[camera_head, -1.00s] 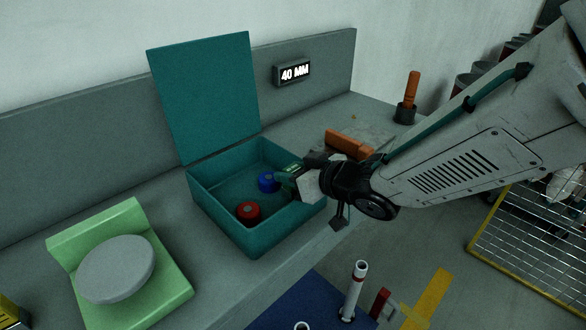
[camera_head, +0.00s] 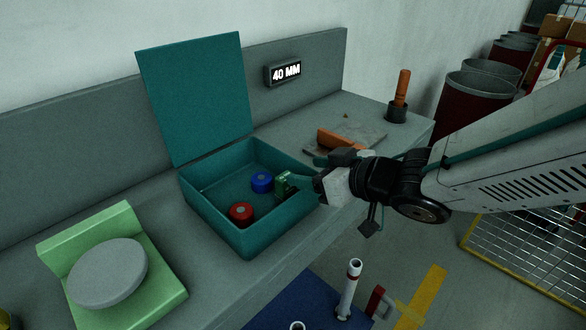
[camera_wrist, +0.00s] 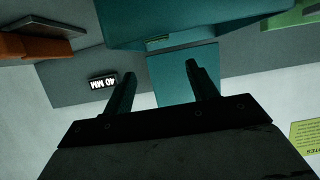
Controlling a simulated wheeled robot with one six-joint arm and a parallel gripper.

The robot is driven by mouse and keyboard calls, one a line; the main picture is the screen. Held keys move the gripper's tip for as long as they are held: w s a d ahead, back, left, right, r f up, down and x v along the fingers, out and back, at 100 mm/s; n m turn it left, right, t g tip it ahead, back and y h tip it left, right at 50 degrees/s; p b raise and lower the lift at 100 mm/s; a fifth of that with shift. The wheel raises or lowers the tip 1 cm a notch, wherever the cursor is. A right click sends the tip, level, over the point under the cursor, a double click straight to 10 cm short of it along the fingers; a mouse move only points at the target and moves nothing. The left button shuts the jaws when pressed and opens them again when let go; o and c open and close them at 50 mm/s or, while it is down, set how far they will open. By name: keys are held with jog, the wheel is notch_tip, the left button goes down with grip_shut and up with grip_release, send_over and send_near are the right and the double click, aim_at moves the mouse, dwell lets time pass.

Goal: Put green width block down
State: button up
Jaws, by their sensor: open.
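A small green block (camera_head: 283,187) sits inside the open teal box (camera_head: 225,236), at its right side, beside a blue round piece (camera_head: 262,182) and a red round piece (camera_head: 241,212). My gripper (camera_head: 300,179) is at the box's right rim, just right of the green block. In the wrist view my gripper (camera_wrist: 160,72) has its two fingers apart with nothing between them. A thin green strip (camera_wrist: 158,38), perhaps the block, shows ahead of them by the teal box (camera_wrist: 185,20). The block's lower part is hard to make out.
The box's lid (camera_head: 195,100) stands open behind it. A green stand with a grey disc (camera_head: 108,273) is at left. An orange piece (camera_head: 340,139) lies behind my gripper, and an orange-handled tool (camera_head: 402,88) stands in a holder. A display (camera_head: 284,72) reads 40 MM.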

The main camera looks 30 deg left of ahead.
jog(key=shift+v, duration=2.15)
jog(key=w+d+r+m+t+h, duration=0.2)
jog(key=w+d+m+t+h, duration=0.15)
jog(key=w+d, duration=0.4)
jog(key=d+r+m+t+h, duration=0.15)
jog(key=d+m+h, duration=0.6)
jog(key=d, duration=1.65)
jog(key=s+d+m+g+h, duration=0.1)
jog(key=s+d, duration=0.4)
jog(key=s, duration=0.5)
jog(key=s+d+f+m+g, duration=0.1)
jog(key=s+d+g, duration=0.4)
jog(key=s, duration=0.6)
jog(key=shift+s+f+m+g+h, duration=0.2)
jog(key=shift+m+g+h, duration=0.2)
jog(key=shift+m+g, duration=0.4)
jog(key=shift+w, duration=0.1)
